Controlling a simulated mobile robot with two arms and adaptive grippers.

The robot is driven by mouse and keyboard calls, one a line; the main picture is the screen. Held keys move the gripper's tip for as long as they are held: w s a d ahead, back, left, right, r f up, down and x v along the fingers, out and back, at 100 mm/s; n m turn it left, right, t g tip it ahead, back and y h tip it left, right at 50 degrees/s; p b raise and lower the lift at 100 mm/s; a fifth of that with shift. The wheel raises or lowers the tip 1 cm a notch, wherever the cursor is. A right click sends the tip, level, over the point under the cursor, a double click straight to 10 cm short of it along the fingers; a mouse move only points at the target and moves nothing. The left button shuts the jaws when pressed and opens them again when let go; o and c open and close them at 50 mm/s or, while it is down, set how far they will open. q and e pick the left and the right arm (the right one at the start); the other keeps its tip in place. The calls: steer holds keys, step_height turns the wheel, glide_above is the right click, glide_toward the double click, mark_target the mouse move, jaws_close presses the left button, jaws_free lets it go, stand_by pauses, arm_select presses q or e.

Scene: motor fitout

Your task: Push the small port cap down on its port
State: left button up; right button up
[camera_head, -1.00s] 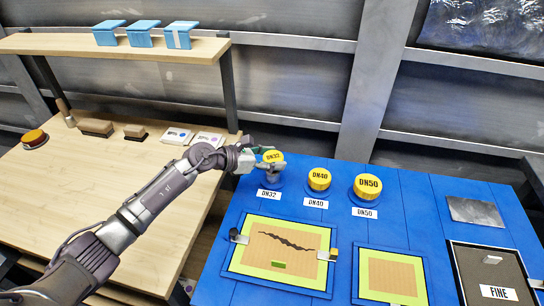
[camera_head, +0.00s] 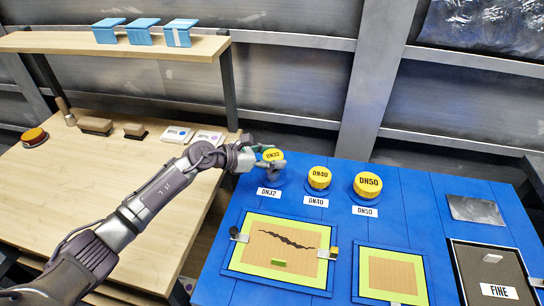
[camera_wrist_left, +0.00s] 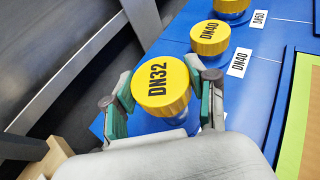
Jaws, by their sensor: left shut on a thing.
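The small yellow port cap, marked DN32 (camera_head: 273,155), sits over its port at the left end of the row on the blue panel (camera_head: 410,215). It fills the middle of the left wrist view (camera_wrist_left: 161,86). My left gripper (camera_head: 262,160) has its green-padded fingers on both sides of this cap, and it is shut on it. In the left wrist view the gripper (camera_wrist_left: 165,100) shows a finger on either side of the cap. The port under the cap is mostly hidden by the cap and fingers. My right gripper does not show in any view.
The DN40 cap (camera_head: 319,177) and DN50 cap (camera_head: 367,185) sit to the right. A cracked panel (camera_head: 281,250) lies in front. A shelf (camera_head: 110,46) holds blue boxes.

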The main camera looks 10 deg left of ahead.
arm_select(q)
steer(key=shift+f, duration=0.15)
steer(key=shift+f+b, duration=1)
steer(key=shift+f, duration=0.05)
steer(key=shift+f, duration=0.1)
steer(key=shift+f+b, duration=0.4)
steer(key=shift+b, duration=0.1)
steer(key=shift+f+b, duration=0.3)
steer(key=shift+b, duration=0.05)
stand_by(0.9)
steer(key=shift+f+b, duration=0.35)
stand_by(0.9)
